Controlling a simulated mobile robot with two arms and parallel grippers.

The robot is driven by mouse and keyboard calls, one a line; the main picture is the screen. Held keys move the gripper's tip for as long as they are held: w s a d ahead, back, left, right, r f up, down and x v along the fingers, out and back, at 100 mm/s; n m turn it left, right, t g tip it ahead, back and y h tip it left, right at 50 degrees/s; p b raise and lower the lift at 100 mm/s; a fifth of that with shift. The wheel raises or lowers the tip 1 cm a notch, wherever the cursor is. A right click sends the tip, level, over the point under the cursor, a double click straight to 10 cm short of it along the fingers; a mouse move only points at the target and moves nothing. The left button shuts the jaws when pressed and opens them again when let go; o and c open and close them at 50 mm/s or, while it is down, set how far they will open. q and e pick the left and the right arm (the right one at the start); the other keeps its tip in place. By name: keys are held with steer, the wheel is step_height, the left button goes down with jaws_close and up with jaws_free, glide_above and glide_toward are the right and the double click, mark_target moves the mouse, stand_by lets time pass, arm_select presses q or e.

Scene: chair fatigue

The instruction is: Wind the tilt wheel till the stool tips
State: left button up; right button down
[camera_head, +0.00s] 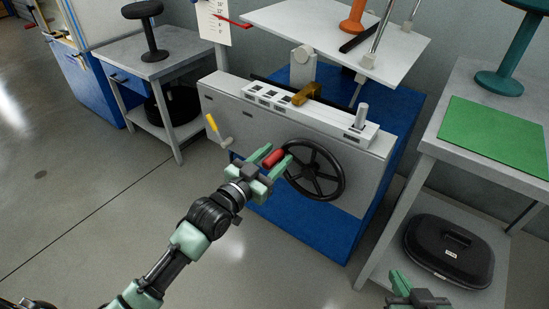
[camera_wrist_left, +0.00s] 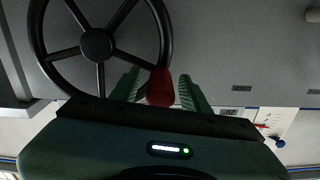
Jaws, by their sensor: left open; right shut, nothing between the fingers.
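The black spoked tilt wheel (camera_head: 325,180) is on the front of the grey bench (camera_head: 245,110). Its red handle (camera_head: 273,157) sticks out at the rim's left side. My left gripper (camera_head: 267,163) is open at the handle, a green finger on either side. The left wrist view shows the wheel (camera_wrist_left: 97,44) and the red handle (camera_wrist_left: 160,88) between the fingers (camera_wrist_left: 158,92); contact is unclear. An orange stool (camera_head: 352,24), its top cut off, stands on the white plate (camera_head: 300,27) above the bench. My right gripper (camera_head: 404,288) is shut at the bottom edge, partly cut off.
A yellow-handled crank (camera_head: 212,123) juts from the bench's left front. A scale board with a red pointer (camera_head: 232,21) stands behind. A black stool (camera_head: 148,30) is on the left table; a teal stool (camera_head: 508,50) and green mat (camera_head: 495,135) are on the right table. Floor at left is clear.

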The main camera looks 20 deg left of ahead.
arm_select(q)
jaws_close()
stand_by(1.4)
